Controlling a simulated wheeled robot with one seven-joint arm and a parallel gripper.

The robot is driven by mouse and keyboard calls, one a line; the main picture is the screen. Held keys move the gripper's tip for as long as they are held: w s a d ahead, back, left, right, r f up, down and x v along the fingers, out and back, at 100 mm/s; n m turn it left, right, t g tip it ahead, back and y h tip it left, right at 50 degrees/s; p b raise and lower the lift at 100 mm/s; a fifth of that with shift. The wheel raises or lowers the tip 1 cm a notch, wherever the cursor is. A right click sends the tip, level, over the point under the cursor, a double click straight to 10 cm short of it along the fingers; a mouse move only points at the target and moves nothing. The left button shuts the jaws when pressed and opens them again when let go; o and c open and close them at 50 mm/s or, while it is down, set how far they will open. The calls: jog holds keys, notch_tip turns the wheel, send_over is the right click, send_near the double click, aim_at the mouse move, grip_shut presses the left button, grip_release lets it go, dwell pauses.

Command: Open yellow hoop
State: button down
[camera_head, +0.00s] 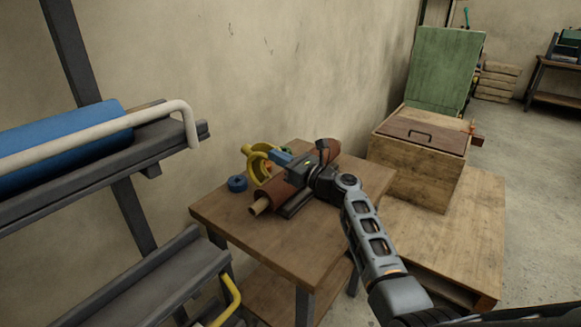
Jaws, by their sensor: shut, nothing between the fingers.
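A yellow bent tube (234,293), which looks like the yellow hoop, shows at the lower end of the dark rack at the left. Most of it is cut off by the bottom edge of the picture or hidden behind the rack, so I cannot tell how it is set. My gripper (305,167) is over the wooden table, close to a brown roll, well to the right of the tube and apart from it. It is shut and empty; its fingertips are small and hard to make out.
A white bent tube (120,125) lies along a blue roll (70,132) on the upper rack. The wooden table (235,211) bears the brown roll (272,193), a yellow curved tool (253,160) and a small blue ring (237,183). A wooden box (420,170) stands right.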

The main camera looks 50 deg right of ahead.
aim_at(267, 148)
jog(key=shift+w+a+r, duration=0.1)
jog(key=shift+w+r, duration=0.15)
jog(key=shift+w, duration=0.4)
jog(key=shift+w+a+r, duration=0.1)
jog(key=shift+w+r, duration=0.2)
jog(key=shift+w, duration=0.3)
jog(key=shift+w+a+r, duration=0.1)
jog(key=shift+w+r, duration=0.15)
jog(key=shift+w, duration=0.4)
